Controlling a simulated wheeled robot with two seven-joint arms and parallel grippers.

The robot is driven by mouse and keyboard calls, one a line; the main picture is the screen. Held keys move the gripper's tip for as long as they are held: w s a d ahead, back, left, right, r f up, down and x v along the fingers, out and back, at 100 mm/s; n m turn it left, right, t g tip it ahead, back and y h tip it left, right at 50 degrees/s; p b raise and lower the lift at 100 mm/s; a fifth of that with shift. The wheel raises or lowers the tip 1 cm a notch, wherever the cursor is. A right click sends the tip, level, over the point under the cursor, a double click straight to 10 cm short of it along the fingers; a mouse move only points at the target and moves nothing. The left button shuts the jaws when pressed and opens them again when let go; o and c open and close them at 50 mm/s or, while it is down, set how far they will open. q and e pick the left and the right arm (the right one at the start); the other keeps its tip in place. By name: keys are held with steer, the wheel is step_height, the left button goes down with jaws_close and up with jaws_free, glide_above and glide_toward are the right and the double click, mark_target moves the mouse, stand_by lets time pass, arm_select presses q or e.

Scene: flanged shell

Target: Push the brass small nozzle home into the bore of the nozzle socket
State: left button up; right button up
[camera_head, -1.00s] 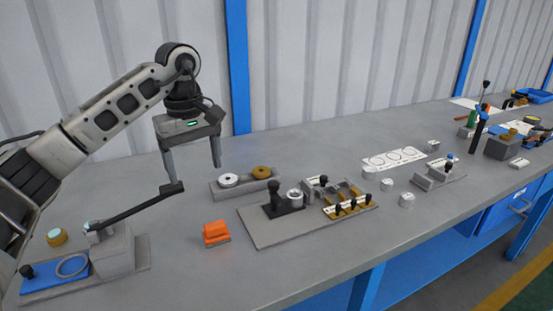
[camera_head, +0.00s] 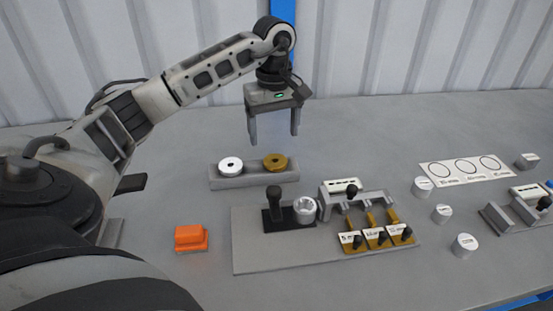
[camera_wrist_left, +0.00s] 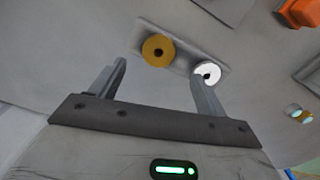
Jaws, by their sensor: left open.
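A brass ring-shaped piece with a dark centre hole (camera_head: 275,162), which looks like the small nozzle, sits on a grey rack (camera_head: 228,184) beside a white ring (camera_head: 230,165). It also shows in the left wrist view (camera_wrist_left: 158,50). My left gripper (camera_head: 274,140) is open and empty, fingers pointing down, above and behind the rack near the brass piece. In the wrist view the brass piece lies beyond the gap between the fingers (camera_wrist_left: 160,82). A silver cylinder with an open bore (camera_head: 305,208), probably the nozzle socket, stands on a grey base plate. My right gripper is out of view.
A black knobbed clamp (camera_head: 274,205) stands immediately left of the silver cylinder. Labelled brass slides with black knobs (camera_head: 377,238) are to its right. An orange block (camera_head: 190,238) lies left of the plate. Loose silver cylinders (camera_head: 441,213) stand at right.

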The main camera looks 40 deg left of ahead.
mark_target(275, 160)
arm_select(q)
step_height(275, 160, down, 8)
steer(key=shift+w+r+p, duration=0.15)
steer(key=shift+r+p, duration=0.1)
steer(key=shift+p, duration=0.4)
steer(key=shift+c, duration=0.3)
steer(key=c, duration=1.2)
steer(key=shift+o, duration=0.2)
steer(key=shift+r, duration=0.1)
